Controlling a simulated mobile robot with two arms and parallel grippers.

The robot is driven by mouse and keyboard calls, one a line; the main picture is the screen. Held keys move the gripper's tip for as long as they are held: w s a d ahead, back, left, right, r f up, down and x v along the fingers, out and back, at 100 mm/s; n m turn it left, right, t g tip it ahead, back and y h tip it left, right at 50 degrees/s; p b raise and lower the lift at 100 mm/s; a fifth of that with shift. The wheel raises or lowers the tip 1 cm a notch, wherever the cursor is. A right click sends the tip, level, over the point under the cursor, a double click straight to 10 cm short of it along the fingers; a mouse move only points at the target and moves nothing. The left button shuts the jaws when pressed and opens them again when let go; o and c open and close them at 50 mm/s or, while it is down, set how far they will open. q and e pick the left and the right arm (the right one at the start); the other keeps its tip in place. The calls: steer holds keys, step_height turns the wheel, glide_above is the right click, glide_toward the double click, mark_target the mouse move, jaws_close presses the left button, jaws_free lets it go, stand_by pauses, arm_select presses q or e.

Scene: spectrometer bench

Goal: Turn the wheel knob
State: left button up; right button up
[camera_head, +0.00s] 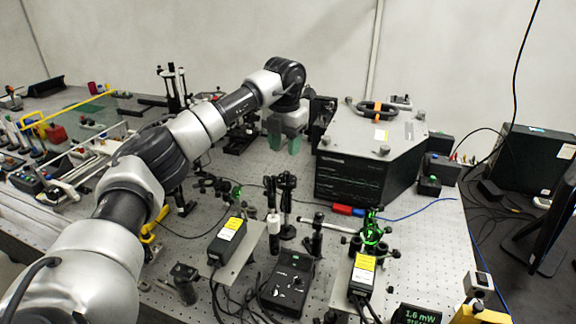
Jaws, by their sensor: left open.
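My left gripper (284,143) hangs at the end of my outstretched left arm, fingers down, over the back middle of the bench. Its green fingertips are apart and I see nothing between them. Just right of it stands a dark upright mount (320,112), partly covered by my gripper. The large black spectrometer box (348,181) with a grey lid stands further right, apart from the gripper. Small round knobs (384,150) sit on its lid. My right gripper is not in view.
The perforated bench (400,225) is crowded. A black controller box (288,283), yellow-labelled modules (228,238) and upright optic posts (287,205) stand in front. A blue cable (420,210) runs right. Frames and small parts fill the left. Small bare patches lie between the fixtures.

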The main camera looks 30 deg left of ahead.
mark_target(286, 172)
arm_select(q)
step_height(286, 172, down, 4)
steer(key=shift+w+r+p, duration=0.1)
steer(key=shift+r+p, duration=0.05)
steer(key=shift+p, duration=0.3)
steer(key=f+p, duration=0.1)
steer(key=f, duration=0.3)
steer(key=shift+w+f, duration=0.15)
steer(key=shift+w, duration=0.15)
steer(key=shift+c, duration=1.6)
jaws_close()
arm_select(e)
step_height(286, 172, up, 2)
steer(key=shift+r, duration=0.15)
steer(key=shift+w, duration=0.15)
